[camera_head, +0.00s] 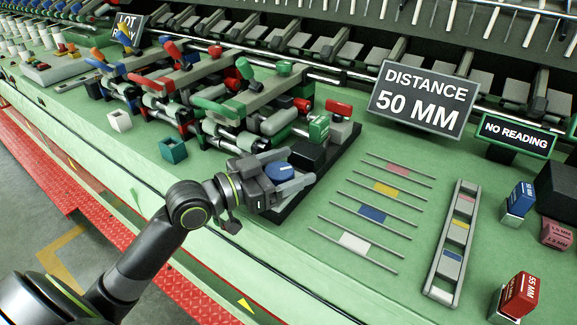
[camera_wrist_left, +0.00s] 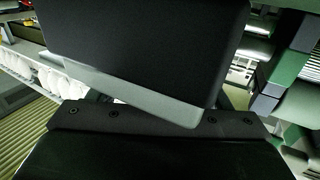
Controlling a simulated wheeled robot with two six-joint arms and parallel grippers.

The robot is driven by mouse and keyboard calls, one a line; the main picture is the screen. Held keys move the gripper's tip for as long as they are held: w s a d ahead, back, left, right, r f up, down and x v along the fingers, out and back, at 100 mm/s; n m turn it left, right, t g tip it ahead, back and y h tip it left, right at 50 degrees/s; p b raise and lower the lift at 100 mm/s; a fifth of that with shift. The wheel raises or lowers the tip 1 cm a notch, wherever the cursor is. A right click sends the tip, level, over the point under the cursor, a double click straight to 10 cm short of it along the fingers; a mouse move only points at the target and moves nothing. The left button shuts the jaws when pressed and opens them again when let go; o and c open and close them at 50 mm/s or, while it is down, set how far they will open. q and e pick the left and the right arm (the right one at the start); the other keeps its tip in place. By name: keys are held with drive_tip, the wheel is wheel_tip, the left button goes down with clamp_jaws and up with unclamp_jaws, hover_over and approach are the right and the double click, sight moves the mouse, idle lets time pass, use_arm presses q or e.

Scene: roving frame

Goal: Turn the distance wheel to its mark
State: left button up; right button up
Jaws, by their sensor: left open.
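A round blue-topped wheel (camera_head: 279,172) sits on a dark base at the front of the green machine frame. My left gripper (camera_head: 292,176) is open, with its fingers reaching to either side of the blue wheel. I cannot tell whether they touch it. The wheel's mark is too small or hidden to make out. A grey sign (camera_head: 419,101) behind reads "DISTANCE 50 MM". The left wrist view is mostly filled by a large dark block with a pale edge, and the wheel cannot be made out there. My right gripper is not in view.
A small sign (camera_head: 515,136) reads "NO READING". Rods with coloured bands (camera_head: 372,214), a grey rack (camera_head: 431,290) and several labelled blocks lie right of the wheel. The green tabletop's front edge runs below my arm.

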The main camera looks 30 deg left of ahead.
use_arm(q)
drive_tip(key=c, duration=1)
drive_tip(key=shift+r+n+t+y+p, duration=0.2)
drive_tip(key=shift+n+t+y+p, duration=0.25)
drive_tip(key=shift+y+p, duration=0.4)
drive_tip(key=n+y+p, duration=0.1)
drive_tip(key=n+t+y+p, duration=0.1)
drive_tip(key=shift+w+a+y+p, duration=0.1)
drive_tip(key=shift+a+y+p, duration=0.05)
drive_tip(key=shift+y+p, duration=0.15)
drive_tip(key=n+y+p, duration=0.2)
drive_tip(key=y, duration=0.1)
drive_tip(key=n+t+y+p, duration=0.1)
drive_tip(key=y, duration=0.1)
drive_tip(key=shift+a+f+n, duration=0.1)
drive_tip(key=shift+a+n, duration=0.2)
drive_tip(key=shift+n, duration=0.05)
drive_tip(key=shift+a+y, duration=0.1)
drive_tip(key=shift+y, duration=0.45)
drive_tip(key=shift+w+f+n+y+p, duration=0.1)
drive_tip(key=shift+n+y+p, duration=0.2)
drive_tip(key=shift+n+p, duration=0.1)
